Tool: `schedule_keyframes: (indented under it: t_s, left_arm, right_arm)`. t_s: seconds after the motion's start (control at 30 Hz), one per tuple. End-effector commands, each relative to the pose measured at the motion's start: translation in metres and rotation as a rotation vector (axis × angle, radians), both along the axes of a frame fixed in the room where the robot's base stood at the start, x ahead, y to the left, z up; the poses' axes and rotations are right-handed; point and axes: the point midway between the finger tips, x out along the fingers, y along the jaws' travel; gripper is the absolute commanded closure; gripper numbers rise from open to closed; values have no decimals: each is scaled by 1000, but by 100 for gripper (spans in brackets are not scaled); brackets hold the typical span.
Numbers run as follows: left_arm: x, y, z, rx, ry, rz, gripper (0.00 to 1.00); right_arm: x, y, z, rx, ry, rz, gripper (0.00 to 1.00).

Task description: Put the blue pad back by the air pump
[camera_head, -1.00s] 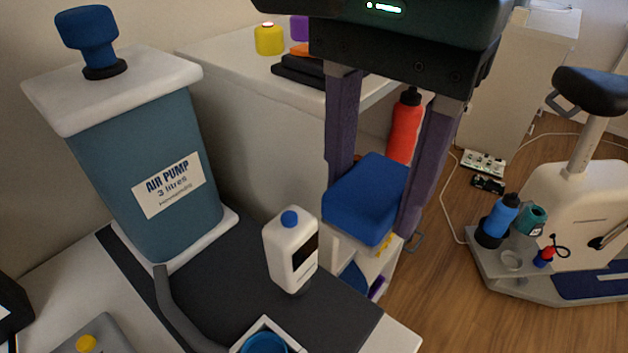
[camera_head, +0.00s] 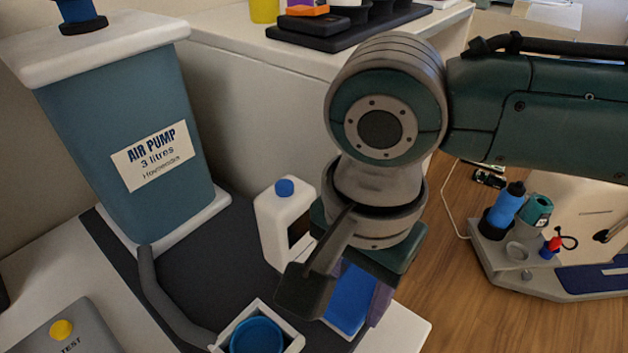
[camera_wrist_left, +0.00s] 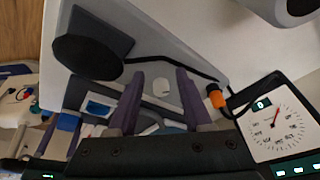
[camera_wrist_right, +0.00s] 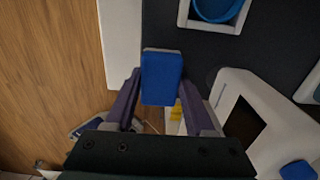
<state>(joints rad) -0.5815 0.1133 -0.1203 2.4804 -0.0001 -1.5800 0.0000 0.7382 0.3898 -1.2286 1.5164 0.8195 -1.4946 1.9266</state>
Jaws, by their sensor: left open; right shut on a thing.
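The air pump (camera_head: 128,120) is a teal box with a white lid, a blue knob and a label, standing at the left in the head view. My right gripper (camera_head: 355,300) is shut on the blue pad (camera_head: 350,296), right of a white bottle and partly hidden by my own arm. In the right wrist view the pad (camera_wrist_right: 162,78) sits between the fingertips, over the edge of the dark mat (camera_wrist_right: 215,55). I cannot tell whether the pad touches the mat. My left gripper (camera_wrist_left: 158,78) is open and empty in the left wrist view; it is out of the head view.
The white bottle (camera_head: 283,225) with a blue cap stands close to my right gripper. A blue cup (camera_head: 257,336) sits in a white square holder in front. A grey hose (camera_head: 165,300) runs from the pump. The mat between pump and bottle has free room.

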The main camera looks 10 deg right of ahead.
Motion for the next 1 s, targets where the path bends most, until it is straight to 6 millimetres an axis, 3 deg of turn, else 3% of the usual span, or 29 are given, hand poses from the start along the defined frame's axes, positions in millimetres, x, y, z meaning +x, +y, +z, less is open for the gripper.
schedule_keyframes:
  t_s: [0.4,0.43,0.7,1.0]
  left_arm:
    - [0,0,-1,1,-1,-1,50]
    - [0,0,-1,1,0,-1,50]
    - [0,2,-1,9,-1,-5,50]
    - [0,3,0,11,-2,-7,50]
  right_arm:
    - [0,0,-7,0,0,0,98]
    - [0,0,-7,0,0,0,45]
    - [0,0,-7,0,0,0,16]
    - [1,0,-2,-1,-2,1,16]
